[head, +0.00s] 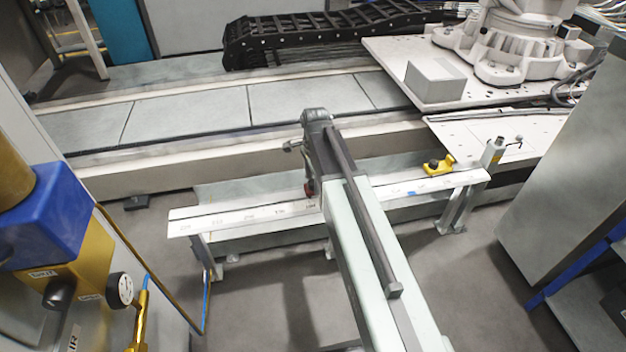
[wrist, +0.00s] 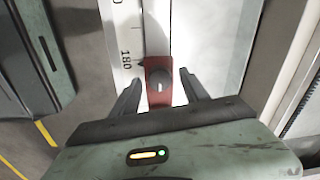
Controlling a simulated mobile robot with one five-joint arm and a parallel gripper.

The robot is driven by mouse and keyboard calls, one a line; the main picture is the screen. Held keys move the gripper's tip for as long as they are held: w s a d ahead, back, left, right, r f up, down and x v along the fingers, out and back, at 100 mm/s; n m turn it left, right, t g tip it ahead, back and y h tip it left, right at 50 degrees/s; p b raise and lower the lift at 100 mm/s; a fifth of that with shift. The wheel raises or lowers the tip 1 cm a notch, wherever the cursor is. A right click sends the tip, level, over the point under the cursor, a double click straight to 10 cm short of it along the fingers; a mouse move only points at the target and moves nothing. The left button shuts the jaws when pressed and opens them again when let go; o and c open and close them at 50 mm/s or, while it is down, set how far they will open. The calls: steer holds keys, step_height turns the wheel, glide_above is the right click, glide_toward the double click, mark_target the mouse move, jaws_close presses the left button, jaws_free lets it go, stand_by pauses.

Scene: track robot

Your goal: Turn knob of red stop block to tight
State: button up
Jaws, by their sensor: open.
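The red stop block (wrist: 158,67) sits on the white scaled rail in the wrist view. Its round dark knob (wrist: 159,80) with a light pointer line faces me. My gripper (wrist: 158,82) is open, with one dark finger on each side of the block and visible gaps between. In the head view my gripper (head: 309,188) is over the middle of the rail. Only a bit of red shows there beside it, and the rest of the block is hidden by my arm.
The white rail (head: 240,219) stands on legs in front of the machine track. A yellow block with a dark knob (head: 434,167) and a grey post (head: 492,152) sit at its right end. A blue and yellow unit (head: 45,225) is at left, a grey cabinet (head: 575,160) at right.

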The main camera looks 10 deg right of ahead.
steer(key=r+p, duration=0.8)
steer(key=shift+s, duration=0.2)
steer(key=shift+f, duration=0.1)
steer(key=s+n, duration=1.4)
steer(key=n, duration=0.1)
step_height(320, 180, up, 33)
steer(key=p, duration=3.2)
steer(key=shift+w+a+f+n+g, duration=0.2)
steer(key=shift+n+g, duration=0.1)
steer(key=shift+n, duration=0.1)
